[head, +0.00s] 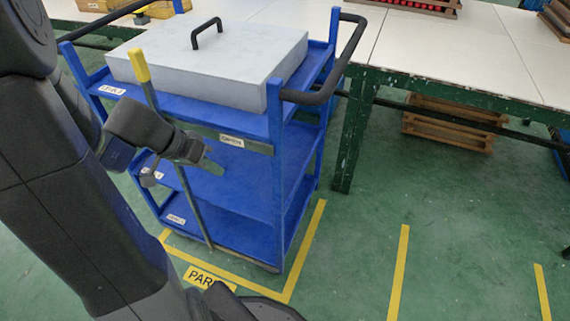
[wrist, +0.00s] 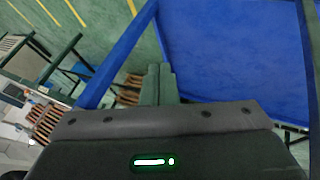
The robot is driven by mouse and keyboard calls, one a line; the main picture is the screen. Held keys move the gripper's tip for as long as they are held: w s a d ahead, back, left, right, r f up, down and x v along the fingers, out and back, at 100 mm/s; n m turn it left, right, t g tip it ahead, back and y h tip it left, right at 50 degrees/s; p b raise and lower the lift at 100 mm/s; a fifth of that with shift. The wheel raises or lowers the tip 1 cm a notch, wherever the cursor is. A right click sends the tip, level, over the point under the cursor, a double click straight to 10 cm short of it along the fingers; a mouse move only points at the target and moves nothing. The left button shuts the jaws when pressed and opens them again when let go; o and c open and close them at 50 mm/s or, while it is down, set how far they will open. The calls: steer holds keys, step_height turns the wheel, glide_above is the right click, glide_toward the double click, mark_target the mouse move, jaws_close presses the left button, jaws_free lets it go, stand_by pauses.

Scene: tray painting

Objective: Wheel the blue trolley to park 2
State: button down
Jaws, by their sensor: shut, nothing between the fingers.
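The blue trolley (head: 235,190) has three shelves and black push handles (head: 330,75) at its ends. A grey box with a lidded top and black grip (head: 215,60) rests on its top shelf. A grey rod with a yellow top (head: 140,65) runs slantwise down the near side. The trolley stands at a yellow-lined floor bay whose label reads "PAR" (head: 200,278); the rest is hidden by my arm. My gripper (head: 212,160) is shut and empty, in front of the trolley's near side. In the wrist view, the gripper (wrist: 160,78) is before blue trolley parts (wrist: 235,50).
A white-topped bench with green legs (head: 445,50) stands behind and to the right. Wooden pallets (head: 448,120) lie beneath it. More yellow floor lines (head: 398,270) mark open green floor to the right. Yellow boxes (head: 155,8) sit at the back left.

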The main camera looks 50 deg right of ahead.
steer(key=s+d+f+b, duration=0.3)
steer(key=s+d+f, duration=0.4)
steer(key=d, duration=0.1)
steer(key=shift+m, duration=0.3)
steer(key=shift+s+d+f, duration=0.15)
stand_by(0.3)
